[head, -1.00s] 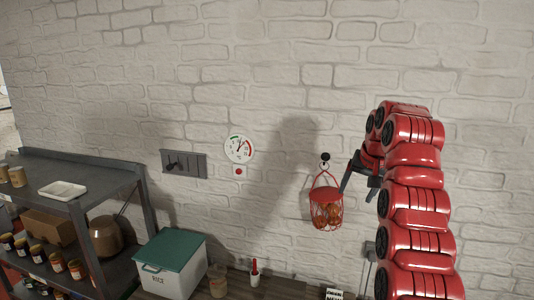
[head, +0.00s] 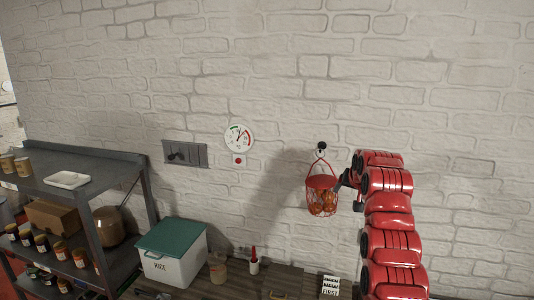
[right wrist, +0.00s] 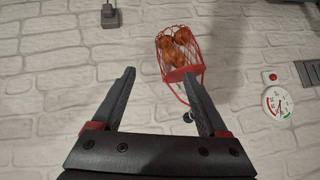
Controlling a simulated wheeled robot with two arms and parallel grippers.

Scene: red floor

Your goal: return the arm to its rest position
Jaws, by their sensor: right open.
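My right arm (head: 388,225) is red and rises at the right of the head view, bent over toward the wall. My right gripper (right wrist: 158,82) is open, with nothing between its two dark fingers in the right wrist view. In the head view the gripper is mostly hidden behind the arm, with a dark part showing beside the basket. A red wire basket (head: 321,196) with orange-brown round items hangs from a dark wall hook (head: 322,147). The basket also shows in the right wrist view (right wrist: 190,70), beyond the fingers. My left gripper is not in view.
A grey shelf (head: 90,165) with jars and a pot stands at the left. A white rice box (head: 170,268) with a green lid, a cup and a red-tipped item stand on the wooden counter (head: 275,275). A gauge (head: 239,137) and a switch panel (head: 185,153) are on the brick wall.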

